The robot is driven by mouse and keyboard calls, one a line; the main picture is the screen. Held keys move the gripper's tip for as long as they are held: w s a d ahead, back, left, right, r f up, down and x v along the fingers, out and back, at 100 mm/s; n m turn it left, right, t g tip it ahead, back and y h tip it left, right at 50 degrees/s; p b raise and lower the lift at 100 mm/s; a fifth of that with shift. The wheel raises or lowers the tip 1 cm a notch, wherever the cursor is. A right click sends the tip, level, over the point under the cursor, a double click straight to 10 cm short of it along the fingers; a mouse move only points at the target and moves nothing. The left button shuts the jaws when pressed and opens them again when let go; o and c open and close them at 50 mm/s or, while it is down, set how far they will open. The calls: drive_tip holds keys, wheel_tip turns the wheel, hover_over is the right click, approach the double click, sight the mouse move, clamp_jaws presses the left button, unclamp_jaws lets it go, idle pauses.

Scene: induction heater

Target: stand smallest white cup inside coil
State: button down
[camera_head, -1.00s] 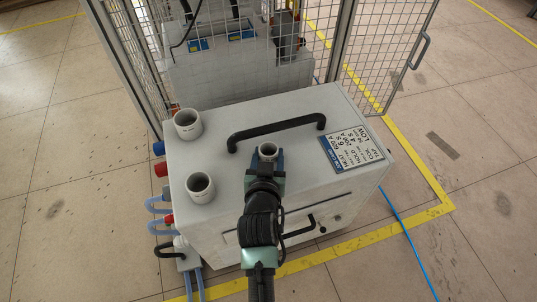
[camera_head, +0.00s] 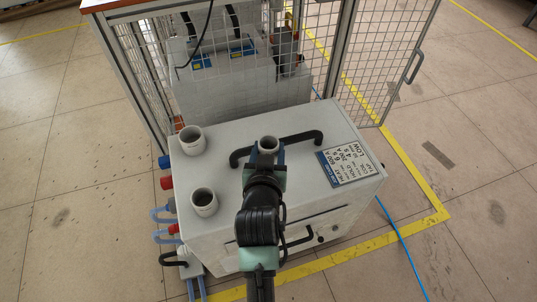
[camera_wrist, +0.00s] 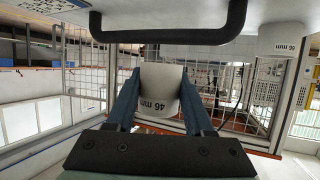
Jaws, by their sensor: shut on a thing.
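My gripper (camera_head: 266,160) is shut on the smallest white cup (camera_head: 268,144), its fingers on either side of the wall. The cup is upright, above the grey box's top, and overlaps the black handle in the head view. In the wrist view, which is upside down, the cup (camera_wrist: 160,88) sits between the blue fingers with "mm" lettering on its side, clear of the box. Two larger white cups stand on the box's left side, one at the back (camera_head: 192,140) and one nearer (camera_head: 204,202). I cannot make out the coil in either view.
The grey box (camera_head: 235,190) carries a black handle (camera_head: 300,139) and a label plate (camera_head: 345,162). Behind it stands a mesh cage (camera_head: 240,70) with an open door (camera_head: 385,60) at right. Equipment and a black cable show through the mesh. Hoses line the box's left side.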

drive_tip(key=shift+r+p, duration=3)
drive_tip(key=shift+r, duration=0.7)
drive_tip(key=shift+f, duration=0.1)
drive_tip(key=shift+s, duration=0.1)
